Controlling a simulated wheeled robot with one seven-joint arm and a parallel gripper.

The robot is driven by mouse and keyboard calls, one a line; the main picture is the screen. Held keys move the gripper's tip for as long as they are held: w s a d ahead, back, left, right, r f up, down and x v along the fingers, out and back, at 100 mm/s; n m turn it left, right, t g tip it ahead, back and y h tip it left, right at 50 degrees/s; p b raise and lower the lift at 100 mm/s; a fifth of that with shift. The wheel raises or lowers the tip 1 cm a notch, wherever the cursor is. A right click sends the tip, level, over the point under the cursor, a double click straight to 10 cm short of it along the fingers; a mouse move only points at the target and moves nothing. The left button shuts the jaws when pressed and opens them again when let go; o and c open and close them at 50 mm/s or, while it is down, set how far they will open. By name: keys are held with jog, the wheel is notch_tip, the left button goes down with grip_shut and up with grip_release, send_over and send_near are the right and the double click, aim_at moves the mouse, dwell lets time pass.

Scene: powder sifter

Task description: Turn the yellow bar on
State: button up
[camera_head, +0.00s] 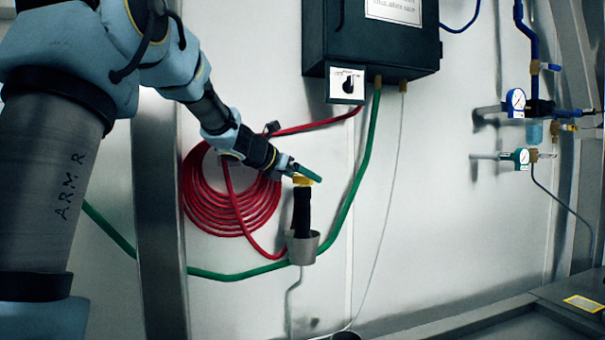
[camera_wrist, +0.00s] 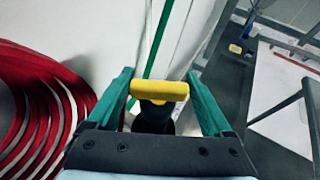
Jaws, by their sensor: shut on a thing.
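The yellow bar (camera_head: 302,181) is on top of a black upright handle (camera_head: 302,210), which stands in a grey metal cup (camera_head: 301,246) at the wall. In the wrist view the yellow bar (camera_wrist: 160,90) lies crosswise between my two green fingers. My gripper (camera_head: 306,172) reaches it from the upper left and is shut on the bar, one finger at each end. The fingers also show in the wrist view (camera_wrist: 159,77). The black handle's lower part is partly hidden by my gripper body in the wrist view.
A coiled red hose (camera_head: 228,196) hangs on the wall left of the cup. A green hose (camera_head: 360,165) runs down behind it. A black control box (camera_head: 370,45) with a rotary switch (camera_head: 347,85) is above. Gauges (camera_head: 516,100) are far right.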

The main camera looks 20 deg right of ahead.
jog(key=m+g+p, duration=0.2)
jog(key=g+p, duration=0.1)
jog(key=m+g+h+p, duration=0.1)
jog(key=m, duration=0.1)
jog(key=shift+r+g, duration=0.25)
jog(key=shift+g, duration=0.05)
jog(key=shift+f+m+g+p, duration=0.1)
jog(key=shift+m+g+p, duration=0.75)
jog(key=shift+p, duration=0.4)
jog(key=shift+f, duration=0.15)
jog(key=o, duration=1.1)
jog(key=shift+o, duration=0.2)
notch_tip(320, 180, up, 10)
jog(key=shift+b, duration=0.3)
